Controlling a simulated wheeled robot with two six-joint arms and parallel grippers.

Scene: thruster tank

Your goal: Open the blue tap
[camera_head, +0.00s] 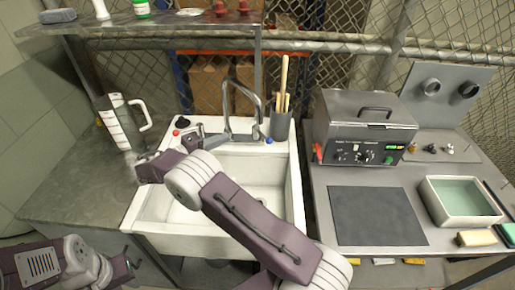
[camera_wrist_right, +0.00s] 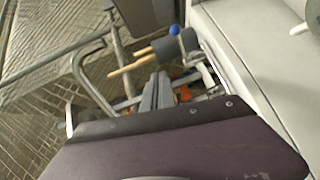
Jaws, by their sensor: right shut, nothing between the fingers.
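The blue tap (camera_head: 269,141) is a small blue knob on the sink's back ledge, right of the curved metal spout (camera_head: 228,105). It shows as a blue ball in the right wrist view (camera_wrist_right: 174,30), beyond my fingertips. A red tap (camera_head: 176,133) sits at the ledge's left end. My right gripper (camera_head: 200,128) is over the back left of the sink, left of the spout and well apart from the blue tap. Its fingers (camera_wrist_right: 157,80) are shut and empty. My left gripper (camera_head: 132,271) is low at the left; its finger gap is unclear.
The white sink (camera_head: 290,200) lies below my right arm. A grey cup with wooden-handled tools (camera_head: 280,125) stands just behind the blue tap. A white jug (camera_head: 118,120) stands left. A power unit (camera_head: 360,130) and a tray (camera_head: 460,217) are on the right bench.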

